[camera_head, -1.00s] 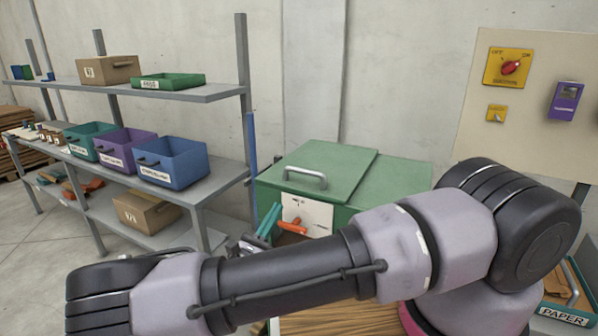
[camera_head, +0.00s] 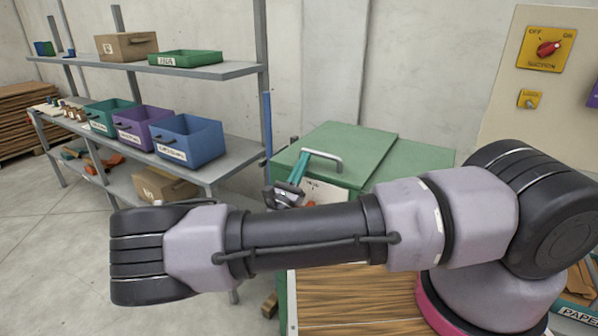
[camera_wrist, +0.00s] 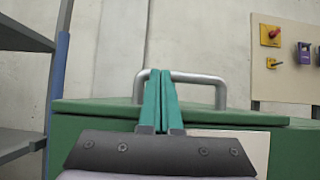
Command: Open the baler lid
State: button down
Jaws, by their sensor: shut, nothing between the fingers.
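The baler is a green box with its green lid (camera_head: 345,140) lying closed, at the centre of the head view. A grey bar handle (camera_head: 325,156) stands on the lid's front part. It also shows in the wrist view (camera_wrist: 205,79). My gripper (camera_head: 302,158) has teal fingers pointing up at the left end of the handle. In the wrist view the fingers (camera_wrist: 160,72) are together and empty, overlapping the handle's left part. I cannot tell whether they touch it. My arm hides much of the baler's front; part of a pale panel (camera_head: 325,192) shows there.
Shelves (camera_head: 225,69) with a blue bin (camera_head: 188,138) and other bins stand at the left. A wall board (camera_head: 490,100) with a red-knobbed yellow switch (camera_head: 546,48) is at the right. A blue post (camera_head: 267,122) stands between shelves and baler.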

jog(key=shift+r, duration=0.55)
dwell(0.5)
